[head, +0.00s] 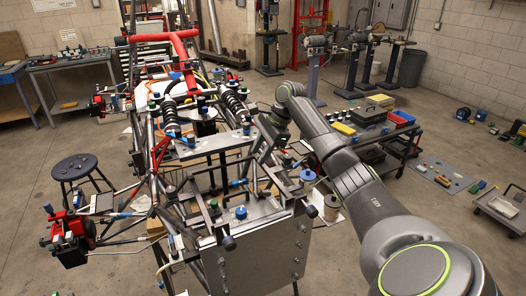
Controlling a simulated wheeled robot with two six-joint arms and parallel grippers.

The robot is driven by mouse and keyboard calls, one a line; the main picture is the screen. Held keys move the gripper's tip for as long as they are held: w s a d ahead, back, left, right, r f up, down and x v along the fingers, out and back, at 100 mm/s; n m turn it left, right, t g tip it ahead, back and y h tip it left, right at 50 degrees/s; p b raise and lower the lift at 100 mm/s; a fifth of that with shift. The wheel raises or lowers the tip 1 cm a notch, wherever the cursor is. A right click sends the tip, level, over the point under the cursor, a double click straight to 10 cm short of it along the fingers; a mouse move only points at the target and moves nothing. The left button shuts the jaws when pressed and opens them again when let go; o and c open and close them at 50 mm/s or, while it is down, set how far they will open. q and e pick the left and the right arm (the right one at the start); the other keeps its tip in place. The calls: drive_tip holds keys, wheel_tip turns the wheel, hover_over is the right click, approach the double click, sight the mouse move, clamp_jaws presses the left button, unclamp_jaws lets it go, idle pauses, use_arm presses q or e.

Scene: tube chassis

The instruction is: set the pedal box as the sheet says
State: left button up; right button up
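The tube chassis (160,190) stands in front of me, with dark tubes, red upper bars and coil-over shocks. At its near end a grey metal panel (262,262) carries several brackets, levers and blue-capped parts. The pedal box seems to be among these parts, but I cannot single it out. A pale sheet-like piece (322,221) lies partly under a tan can at the panel's right; no writing is readable. My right gripper (262,158) points down over the chassis, close to the brackets. Its fingers are too small and dark to read. My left gripper is out of view.
A dark cart (374,150) with yellow and red bins stands right of the chassis. A round stool (74,168) stands at left. Workbenches (70,62) line the left wall. Tools and a grey tray lie on the right floor. Tubes and hoses crowd the gripper.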

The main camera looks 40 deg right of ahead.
drive_tip(key=shift+v, duration=0.9)
drive_tip(key=shift+c, duration=0.4)
